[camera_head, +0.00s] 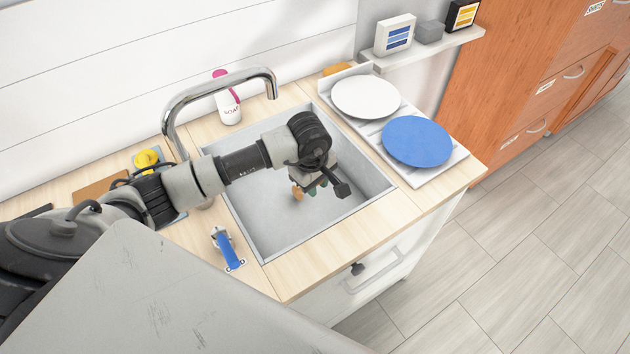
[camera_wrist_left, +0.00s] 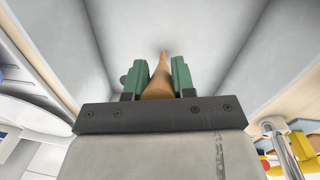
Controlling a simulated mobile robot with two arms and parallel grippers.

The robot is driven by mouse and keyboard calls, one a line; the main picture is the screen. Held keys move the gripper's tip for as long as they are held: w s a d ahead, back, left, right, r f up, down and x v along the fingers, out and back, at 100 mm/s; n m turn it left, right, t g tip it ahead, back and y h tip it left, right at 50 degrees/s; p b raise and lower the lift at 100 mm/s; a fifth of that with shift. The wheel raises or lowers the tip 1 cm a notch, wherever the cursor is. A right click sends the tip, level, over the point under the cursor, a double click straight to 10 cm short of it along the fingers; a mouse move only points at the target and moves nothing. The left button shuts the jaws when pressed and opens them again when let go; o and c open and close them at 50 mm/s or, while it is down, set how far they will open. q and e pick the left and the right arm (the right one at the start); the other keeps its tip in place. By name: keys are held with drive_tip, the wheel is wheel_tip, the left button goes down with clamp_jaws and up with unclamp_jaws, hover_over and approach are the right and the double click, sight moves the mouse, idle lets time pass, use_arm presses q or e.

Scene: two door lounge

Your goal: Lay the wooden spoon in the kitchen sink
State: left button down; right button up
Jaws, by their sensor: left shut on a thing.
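The sink (camera_head: 262,215) is a grey square basin set in the wooden counter. My left gripper (camera_head: 312,188) reaches over the sink from the left and points down into it. In the left wrist view its green-padded fingers (camera_wrist_left: 159,82) are shut on the wooden spoon (camera_wrist_left: 159,80), a brown tapering piece between them. In the head view a small brown part of the spoon (camera_head: 297,191) shows by the fingers; the rest is hidden by the gripper. I cannot tell whether the spoon touches the sink floor. My right gripper is not in view.
A curved metal faucet (camera_head: 222,84) rises behind the sink, with a soap bottle (camera_head: 228,103) beside it. A white plate (camera_head: 366,97) and a blue plate (camera_head: 417,141) lie on a rack to the right. A blue-handled item (camera_head: 228,249) lies on the front left counter.

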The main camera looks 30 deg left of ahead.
use_arm(q)
drive_tip(key=c, duration=0.9)
unclamp_jaws()
drive_tip(key=shift+c, duration=0.2)
